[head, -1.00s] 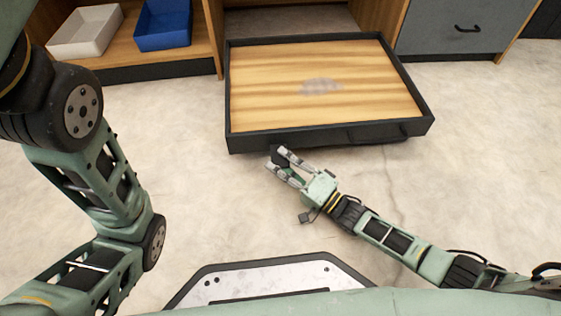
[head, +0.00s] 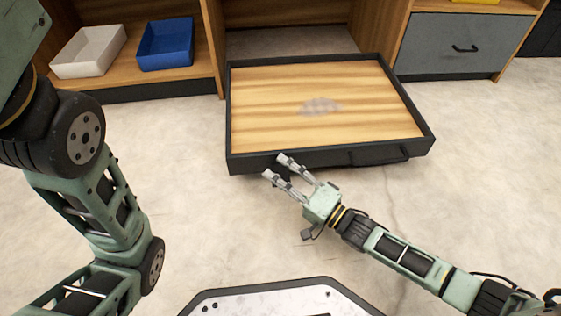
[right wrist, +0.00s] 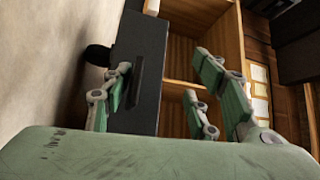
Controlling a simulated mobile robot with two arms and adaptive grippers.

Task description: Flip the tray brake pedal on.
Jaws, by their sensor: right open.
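The tray (head: 330,158) is a flat drawer with a wood-grain surface and a black rim, out on the floor in front of the cabinet. A black rounded piece beside the dark tray front (right wrist: 150,60), probably the brake pedal (right wrist: 97,55), shows in the right wrist view. In the head view the pedal is mostly hidden near the fingers, and I cannot tell whether it is on or off. My right gripper (head: 275,167) is open and empty at the tray's front left edge; its spread fingers also show in the right wrist view (right wrist: 158,78). My left gripper is out of view.
A black handle (head: 380,157) is on the tray's front right. A white bin (head: 88,52) and a blue bin (head: 165,46) stand on the left shelf. A grey drawer (head: 465,45) is at the right. The floor in front of the tray is clear.

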